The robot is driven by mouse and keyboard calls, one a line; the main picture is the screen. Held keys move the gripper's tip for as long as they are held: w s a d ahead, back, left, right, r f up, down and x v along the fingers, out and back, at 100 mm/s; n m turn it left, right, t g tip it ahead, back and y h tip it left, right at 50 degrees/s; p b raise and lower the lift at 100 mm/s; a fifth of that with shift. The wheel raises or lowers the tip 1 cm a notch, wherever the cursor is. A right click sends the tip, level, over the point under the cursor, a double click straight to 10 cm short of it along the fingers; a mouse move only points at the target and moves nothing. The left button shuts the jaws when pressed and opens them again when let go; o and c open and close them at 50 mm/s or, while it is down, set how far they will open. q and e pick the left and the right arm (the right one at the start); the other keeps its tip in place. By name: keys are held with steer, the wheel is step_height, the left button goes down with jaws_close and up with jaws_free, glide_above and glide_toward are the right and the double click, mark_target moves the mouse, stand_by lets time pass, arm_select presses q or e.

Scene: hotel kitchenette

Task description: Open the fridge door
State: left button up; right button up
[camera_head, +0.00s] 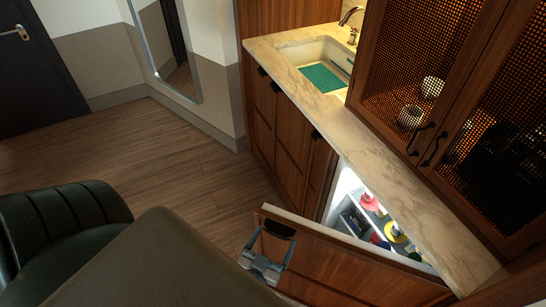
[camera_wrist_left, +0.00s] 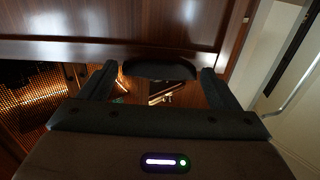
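The fridge door (camera_head: 345,262) is a wooden panel standing ajar, with a lit gap between it and the counter cabinet. Its dark cup handle (camera_head: 279,229) is near the free edge at the top. My left gripper (camera_head: 269,246) is at the outer face of the door by this handle. In the left wrist view, the two fingers (camera_wrist_left: 160,82) are spread wide, with the handle (camera_wrist_left: 160,68) between their tips; I cannot tell whether they touch it. My right gripper is not in view.
The lit fridge interior (camera_head: 374,215) holds several colourful items. A marble counter (camera_head: 375,155) with a sink (camera_head: 310,55) runs above it. A dark green chair (camera_head: 65,225) is at the lower left. The wooden floor (camera_head: 180,165) between chair and cabinets is clear.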

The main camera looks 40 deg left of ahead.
arm_select(q)
steer(key=s+d+b, duration=0.2)
steer(key=s+b, duration=0.1)
steer(key=s, duration=0.7)
steer(key=shift+s+b, duration=0.3)
steer(key=shift+b, duration=0.1)
